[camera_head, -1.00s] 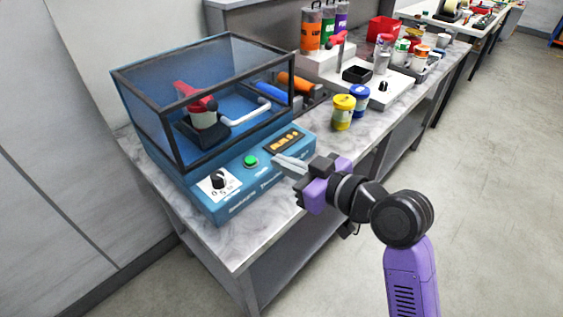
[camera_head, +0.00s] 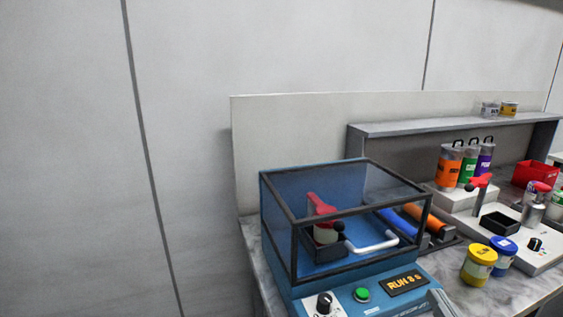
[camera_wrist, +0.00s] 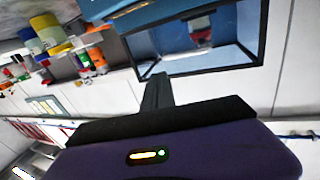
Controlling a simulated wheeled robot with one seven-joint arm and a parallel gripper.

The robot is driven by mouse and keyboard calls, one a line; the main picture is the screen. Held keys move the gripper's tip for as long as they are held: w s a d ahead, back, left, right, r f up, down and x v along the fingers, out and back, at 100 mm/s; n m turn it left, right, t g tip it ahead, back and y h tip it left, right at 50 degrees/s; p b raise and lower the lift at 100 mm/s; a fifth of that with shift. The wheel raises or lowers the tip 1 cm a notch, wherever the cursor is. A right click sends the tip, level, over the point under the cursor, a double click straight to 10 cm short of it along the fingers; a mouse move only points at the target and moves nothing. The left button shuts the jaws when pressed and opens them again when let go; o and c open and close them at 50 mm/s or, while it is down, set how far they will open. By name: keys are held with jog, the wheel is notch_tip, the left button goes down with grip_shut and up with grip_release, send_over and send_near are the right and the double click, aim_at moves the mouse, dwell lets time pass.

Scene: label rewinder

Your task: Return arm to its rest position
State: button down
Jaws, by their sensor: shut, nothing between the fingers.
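My gripper shows only as a grey fingertip (camera_head: 440,302) at the bottom edge of the head view, in front of the blue machine's front panel. In the wrist view the fingers (camera_wrist: 157,90) are shut together with nothing between them. The blue machine (camera_head: 375,285) has a dark-framed clear cover (camera_head: 345,205), which is down. A red-topped item (camera_head: 322,215) stands inside it. A lit display (camera_head: 404,283) reads "RUN 8 s", beside a green button (camera_head: 362,295) and a black knob (camera_head: 324,302). The rest of my arm is out of the head view.
A yellow jar (camera_head: 478,266) and a blue jar (camera_head: 501,255) stand right of the machine on the marble-topped bench (camera_head: 510,296). Orange, green and purple cylinders (camera_head: 467,165), a red bin (camera_head: 537,174) and a black tray (camera_head: 499,223) are farther back. A bare wall (camera_head: 70,150) fills the left.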

jog(key=s+a+f+g, duration=0.1)
jog(key=s+f, duration=0.3)
jog(key=s, duration=0.7)
jog(key=s+a+f+g, duration=0.1)
jog(key=s+a+f, duration=0.2)
jog(key=s, duration=0.8)
jog(key=s+a+f+g, duration=0.1)
jog(key=s+a+f, duration=0.2)
jog(key=s+f, duration=0.3)
jog(key=s, duration=0.5)
jog(key=shift+s+f+n, duration=0.2)
jog(key=shift+s+n, duration=0.1)
jog(key=shift+s, duration=0.1)
dwell(4.3)
